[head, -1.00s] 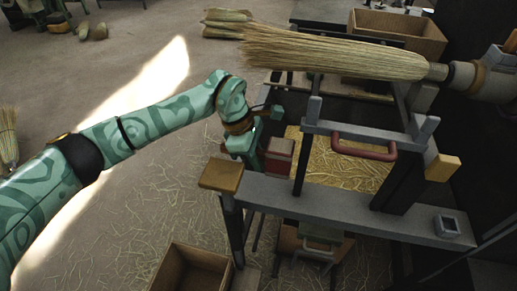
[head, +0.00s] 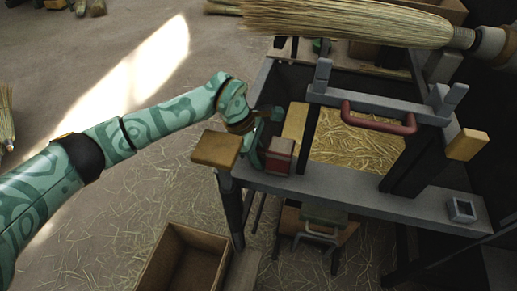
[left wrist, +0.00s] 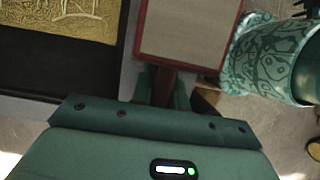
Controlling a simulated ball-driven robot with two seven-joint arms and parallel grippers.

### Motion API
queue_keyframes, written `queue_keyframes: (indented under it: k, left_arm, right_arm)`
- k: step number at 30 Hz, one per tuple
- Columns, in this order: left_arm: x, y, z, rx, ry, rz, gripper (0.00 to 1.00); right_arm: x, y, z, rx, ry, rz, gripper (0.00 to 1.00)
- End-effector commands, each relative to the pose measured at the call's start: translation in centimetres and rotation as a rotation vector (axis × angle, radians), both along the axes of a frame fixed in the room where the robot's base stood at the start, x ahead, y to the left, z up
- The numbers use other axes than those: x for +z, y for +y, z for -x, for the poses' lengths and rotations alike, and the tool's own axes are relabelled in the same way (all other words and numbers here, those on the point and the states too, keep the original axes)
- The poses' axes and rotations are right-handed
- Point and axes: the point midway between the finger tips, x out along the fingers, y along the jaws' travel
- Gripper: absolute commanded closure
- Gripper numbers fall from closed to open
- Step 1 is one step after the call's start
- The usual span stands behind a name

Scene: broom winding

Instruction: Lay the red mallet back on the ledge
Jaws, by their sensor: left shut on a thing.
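The red mallet's block-shaped head (head: 280,155) shows at the left end of the grey ledge (head: 345,197). In the left wrist view the head (left wrist: 188,30) has a red rim and a pale grey face. My left gripper (head: 260,150) is shut on its brown handle, just left of the head; the fingers (left wrist: 163,88) close around the handle in the wrist view. The head overlaps the ledge in the picture; I cannot tell whether it touches. Most of the handle is hidden. My right gripper is not in view.
A tan wooden block (head: 215,149) sits at the ledge's left end. A frame with a red handle (head: 378,119) stands over a straw-filled bin (head: 360,140). A broom (head: 345,20) extends across the top.

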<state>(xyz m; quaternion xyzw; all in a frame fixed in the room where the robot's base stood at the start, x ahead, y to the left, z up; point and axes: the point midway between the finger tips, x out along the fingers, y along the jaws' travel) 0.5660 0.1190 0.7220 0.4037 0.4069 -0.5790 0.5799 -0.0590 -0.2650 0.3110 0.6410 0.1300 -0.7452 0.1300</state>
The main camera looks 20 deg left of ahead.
Motion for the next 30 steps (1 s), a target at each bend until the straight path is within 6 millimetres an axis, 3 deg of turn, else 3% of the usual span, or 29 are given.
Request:
queue_keyframes:
  k: [10,11,12,14,23,26,30]
  left_arm:
    - [-0.2,0.0,0.0,0.0,-0.001,0.0,1.0]
    - [-0.2,0.0,0.0,0.0,-0.001,0.0,0.81]
    - [-0.2,0.0,0.0,0.0,-0.001,0.0,0.7]
    - [-0.2,0.0,0.0,0.0,-0.001,0.0,0.59]
    - [-0.1,0.1,0.0,0.0,-0.001,-0.001,0.59]
    - [1.1,0.5,-0.1,0.002,-0.005,-0.003,0.59]
    - [4.3,1.5,-0.1,0.002,-0.01,-0.002,0.59]
  right_arm:
    - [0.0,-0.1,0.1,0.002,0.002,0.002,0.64]
    - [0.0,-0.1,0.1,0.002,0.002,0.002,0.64]
    - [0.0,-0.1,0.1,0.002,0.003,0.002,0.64]
    - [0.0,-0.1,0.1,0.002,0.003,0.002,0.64]
    - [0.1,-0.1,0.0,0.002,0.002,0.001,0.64]
    - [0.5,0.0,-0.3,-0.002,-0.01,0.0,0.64]
    - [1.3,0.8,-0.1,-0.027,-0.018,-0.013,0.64]
